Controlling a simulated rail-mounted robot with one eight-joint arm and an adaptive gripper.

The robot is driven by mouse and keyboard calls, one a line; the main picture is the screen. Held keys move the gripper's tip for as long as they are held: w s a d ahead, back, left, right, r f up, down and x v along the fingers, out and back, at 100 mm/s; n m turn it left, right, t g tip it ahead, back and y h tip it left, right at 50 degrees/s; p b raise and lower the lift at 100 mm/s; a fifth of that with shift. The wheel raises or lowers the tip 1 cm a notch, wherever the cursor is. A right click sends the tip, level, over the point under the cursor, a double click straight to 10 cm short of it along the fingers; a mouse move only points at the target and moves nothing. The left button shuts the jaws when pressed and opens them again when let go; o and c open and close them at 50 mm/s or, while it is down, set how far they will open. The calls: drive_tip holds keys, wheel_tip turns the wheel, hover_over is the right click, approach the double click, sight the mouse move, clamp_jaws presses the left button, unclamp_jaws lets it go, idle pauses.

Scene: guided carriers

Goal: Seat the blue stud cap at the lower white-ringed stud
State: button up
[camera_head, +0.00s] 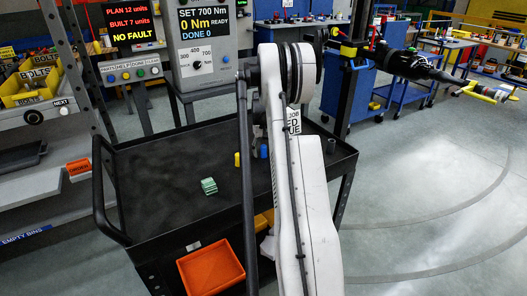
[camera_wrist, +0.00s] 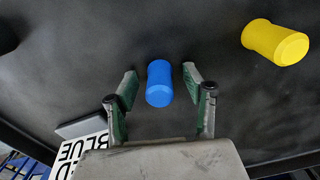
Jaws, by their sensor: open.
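The blue stud cap (camera_wrist: 159,83) is a small blue cylinder on the dark cart top. In the wrist view it shows between the fingers of my gripper (camera_wrist: 160,77), with a gap on each side. My gripper is open and holds nothing. In the head view the blue cap (camera_head: 263,151) shows just left of my white arm, which hides my gripper. A yellow cap (camera_wrist: 276,42) lies to the right in the wrist view and is left of the blue one in the head view (camera_head: 237,159). I cannot make out the white-ringed studs.
The black cart (camera_head: 150,190) has raised edges and a handle at left. A green stack (camera_head: 209,186) and a dark cup (camera_head: 331,145) are on its top. A lettered card (camera_wrist: 85,152) is beside my gripper. An orange bin (camera_head: 211,268) is below. A torque panel (camera_head: 203,45) stands behind.

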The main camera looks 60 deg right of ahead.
drive_tip(key=c, duration=0.9)
drive_tip(key=shift+r, duration=0.25)
wheel_tip(320, 180, up, 4)
drive_tip(key=shift+f, duration=0.15)
drive_tip(key=w+a+r, duration=0.1)
drive_tip(key=a+r, duration=0.1)
drive_tip(key=a, duration=0.1)
drive_tip(key=w+a+r, duration=0.2)
drive_tip(key=a, duration=0.2)
drive_tip(key=w+a+r, duration=0.2)
drive_tip(key=a, duration=0.1)
drive_tip(key=shift+w+a+r, duration=0.15)
drive_tip(key=shift+w+r, duration=0.1)
drive_tip(key=shift+r, duration=0.1)
